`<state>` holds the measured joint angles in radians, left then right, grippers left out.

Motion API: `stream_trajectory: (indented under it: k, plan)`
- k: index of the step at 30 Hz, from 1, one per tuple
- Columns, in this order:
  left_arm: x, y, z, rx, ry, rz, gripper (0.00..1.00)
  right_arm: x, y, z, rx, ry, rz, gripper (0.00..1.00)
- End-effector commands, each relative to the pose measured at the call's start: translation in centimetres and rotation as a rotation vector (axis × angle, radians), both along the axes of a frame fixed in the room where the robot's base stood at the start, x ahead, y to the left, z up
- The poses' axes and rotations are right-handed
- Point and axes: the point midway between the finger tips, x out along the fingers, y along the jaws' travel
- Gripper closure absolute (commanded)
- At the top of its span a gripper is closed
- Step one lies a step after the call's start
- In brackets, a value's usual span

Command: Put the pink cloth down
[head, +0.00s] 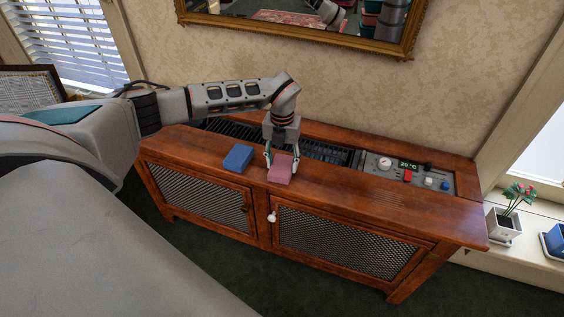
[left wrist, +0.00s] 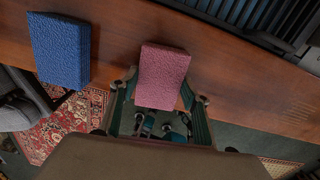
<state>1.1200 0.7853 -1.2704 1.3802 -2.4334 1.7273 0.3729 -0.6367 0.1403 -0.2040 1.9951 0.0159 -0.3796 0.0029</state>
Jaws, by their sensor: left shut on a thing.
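The pink cloth (head: 281,170) looks like a small folded block. It is at the front part of the wooden cabinet top (head: 345,183), right of a blue block-like cloth (head: 238,158). My left gripper (head: 282,158) points down from above and is shut on the pink cloth. In the left wrist view, the pink cloth (left wrist: 163,76) sticks out between the fingers of my left gripper (left wrist: 156,104). I cannot tell whether its underside touches the wood. The blue cloth also shows in the left wrist view (left wrist: 60,50), apart from the gripper. My right gripper is not in view.
A dark slatted grille (head: 325,152) and a control panel (head: 408,173) with knobs and a display lie behind and to the right. The wood right of the pink cloth is clear. A gilt-framed mirror (head: 300,33) hangs above. A potted plant (head: 504,222) stands at the right.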

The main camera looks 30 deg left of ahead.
Motion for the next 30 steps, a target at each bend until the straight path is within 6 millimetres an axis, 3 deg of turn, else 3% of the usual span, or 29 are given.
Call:
stream_trajectory:
  k: [2,3,5,15,20,24,30]
  plan:
    - [0.0,0.0,0.0,0.001,0.001,0.0,0.71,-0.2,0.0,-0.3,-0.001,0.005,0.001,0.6]
    - [0.0,0.0,-0.1,0.001,0.001,0.0,0.48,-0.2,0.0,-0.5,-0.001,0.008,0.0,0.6]
    - [0.0,0.0,-0.1,0.001,0.001,0.0,0.37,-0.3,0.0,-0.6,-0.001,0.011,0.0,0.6]
    - [-0.1,0.0,-0.1,0.0,0.002,0.0,0.37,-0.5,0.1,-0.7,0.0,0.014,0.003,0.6]
    - [-0.1,0.0,-1.0,0.0,0.005,0.0,0.37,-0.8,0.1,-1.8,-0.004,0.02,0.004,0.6]
    - [0.1,0.0,2.6,0.0,-0.004,0.0,0.37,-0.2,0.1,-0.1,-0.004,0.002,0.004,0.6]
    - [-0.1,0.0,5.8,0.001,-0.004,0.0,0.37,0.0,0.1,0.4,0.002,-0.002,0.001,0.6]
